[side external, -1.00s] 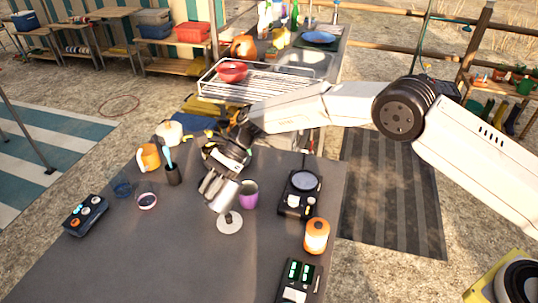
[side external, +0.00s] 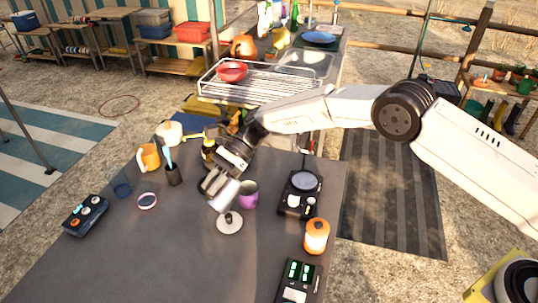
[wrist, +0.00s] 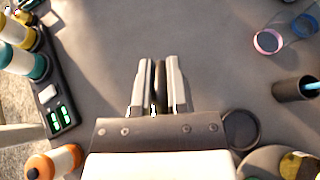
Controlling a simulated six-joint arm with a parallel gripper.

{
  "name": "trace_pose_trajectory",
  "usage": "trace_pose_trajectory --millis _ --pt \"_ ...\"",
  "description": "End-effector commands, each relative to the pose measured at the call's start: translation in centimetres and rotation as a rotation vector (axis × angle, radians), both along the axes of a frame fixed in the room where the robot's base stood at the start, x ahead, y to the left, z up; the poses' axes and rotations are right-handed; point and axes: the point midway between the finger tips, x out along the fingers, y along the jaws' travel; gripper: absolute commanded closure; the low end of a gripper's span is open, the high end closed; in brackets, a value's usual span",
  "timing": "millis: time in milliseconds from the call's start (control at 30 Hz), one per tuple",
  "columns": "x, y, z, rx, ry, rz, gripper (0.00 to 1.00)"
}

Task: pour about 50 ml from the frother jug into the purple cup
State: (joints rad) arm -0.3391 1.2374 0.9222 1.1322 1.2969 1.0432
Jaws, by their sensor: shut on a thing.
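The silver frother jug (side external: 224,195) hangs tilted at the end of my gripper (side external: 226,172) in the side view, above the grey table. My gripper is shut on it. The purple cup (side external: 248,195) stands upright on the table just right of the jug, and the two look close; I cannot tell whether they touch. No stream of liquid is visible, and the contents of the jug are hidden. In the wrist view, my gripper's fingers (wrist: 157,90) close on a narrow dark piece; the jug's body and the purple cup cannot be made out there.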

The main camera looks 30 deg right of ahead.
Motion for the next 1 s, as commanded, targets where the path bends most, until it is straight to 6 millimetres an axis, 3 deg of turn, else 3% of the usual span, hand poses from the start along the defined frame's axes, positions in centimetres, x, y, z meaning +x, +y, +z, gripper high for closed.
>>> trace_pose_trajectory --millis 1000 --pt "0.4 -1.2 0.9 0.100 0.033 0.000 1.00"
